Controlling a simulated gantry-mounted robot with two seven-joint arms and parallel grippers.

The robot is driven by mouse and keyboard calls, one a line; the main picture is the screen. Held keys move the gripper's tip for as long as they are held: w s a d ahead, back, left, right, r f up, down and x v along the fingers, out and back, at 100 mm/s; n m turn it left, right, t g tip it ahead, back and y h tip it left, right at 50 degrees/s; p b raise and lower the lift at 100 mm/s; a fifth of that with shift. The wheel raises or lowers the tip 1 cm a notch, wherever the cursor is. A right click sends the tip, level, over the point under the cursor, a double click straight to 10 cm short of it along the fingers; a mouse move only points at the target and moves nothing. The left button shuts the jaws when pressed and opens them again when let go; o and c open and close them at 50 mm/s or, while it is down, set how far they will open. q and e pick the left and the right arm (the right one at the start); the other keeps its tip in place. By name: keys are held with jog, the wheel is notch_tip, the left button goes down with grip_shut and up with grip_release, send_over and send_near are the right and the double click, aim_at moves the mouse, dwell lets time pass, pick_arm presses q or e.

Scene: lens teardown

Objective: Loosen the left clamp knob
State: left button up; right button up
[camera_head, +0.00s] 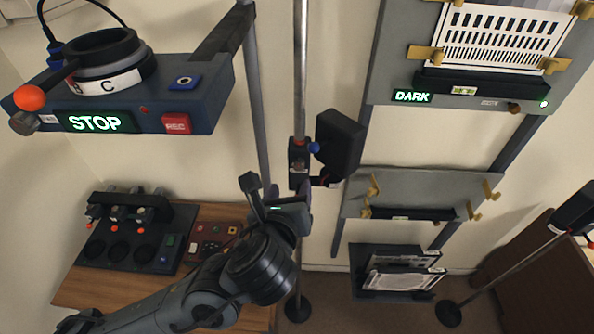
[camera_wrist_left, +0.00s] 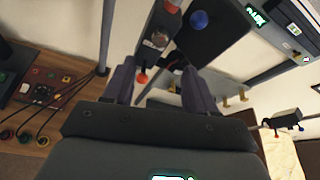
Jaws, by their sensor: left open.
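The left clamp (camera_head: 299,165) is a dark block on the upright metal pole (camera_head: 300,60), with a dark lamp box (camera_head: 340,143) at its right. A blue knob (camera_head: 314,147) sits between clamp and box. I cannot tell which is the clamp knob. My left gripper (camera_wrist_left: 160,85) is open just below the clamp, the orange-red knob appearing between its fingers; contact is not visible. My right gripper is out of view.
A panel with a lit STOP sign (camera_head: 98,122) hangs upper left. A wooden bench (camera_head: 90,287) with a control box is lower left. Grey boards (camera_head: 415,190) with brass clips stand at right. A second lamp stand (camera_head: 510,270) is far right.

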aim_at(298, 168)
pick_arm(q)
jog(key=p+x, duration=0.2)
jog(key=x, duration=0.7)
jog(key=shift+w+f, duration=0.15)
jog(key=shift+w, duration=0.25)
jog(key=c, duration=1.1)
jog(key=shift+o, duration=0.2)
